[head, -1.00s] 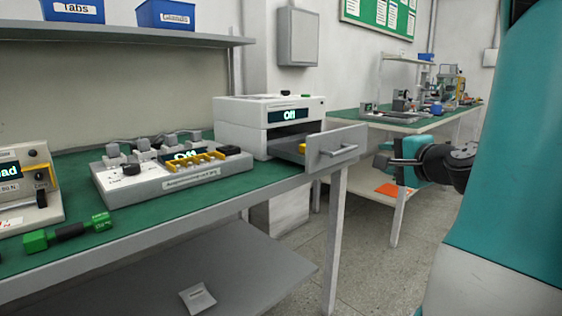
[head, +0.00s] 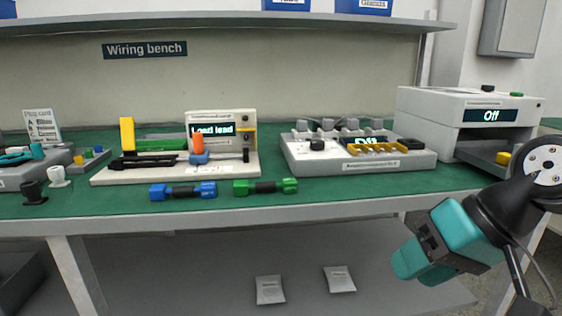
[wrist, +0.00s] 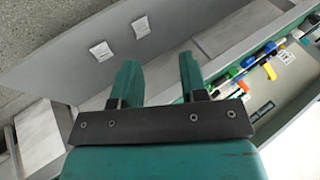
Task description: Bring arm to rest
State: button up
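My arm enters at the right of the head view, with its teal gripper (head: 408,262) hanging in front of the bench's front edge, pointing down and left. In the wrist view my gripper (wrist: 157,80) shows two teal fingers spread apart with nothing between them. Past the fingers are the grey lower shelf (wrist: 95,75) and, to the right, bench-top items. The gripper touches nothing that I can see.
The green-topped bench (head: 330,190) carries a load tester (head: 222,125), a blue tool (head: 183,191), a green tool (head: 265,186), a grey fixture (head: 400,160) and a white box (head: 425,110) reading "Off". Two packets (head: 270,289) lie on the lower shelf.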

jog(key=s+a+n+g+h, duration=0.2)
jog(key=s+a+n+g, duration=0.1)
jog(key=s+a+n, duration=0.4)
notch_tip(320, 180, up, 29)
jog(key=s+d+m+p, duration=0.1)
jog(key=d+p, duration=0.1)
jog(key=p, duration=2.7)
jog(key=shift+f, duration=0.15)
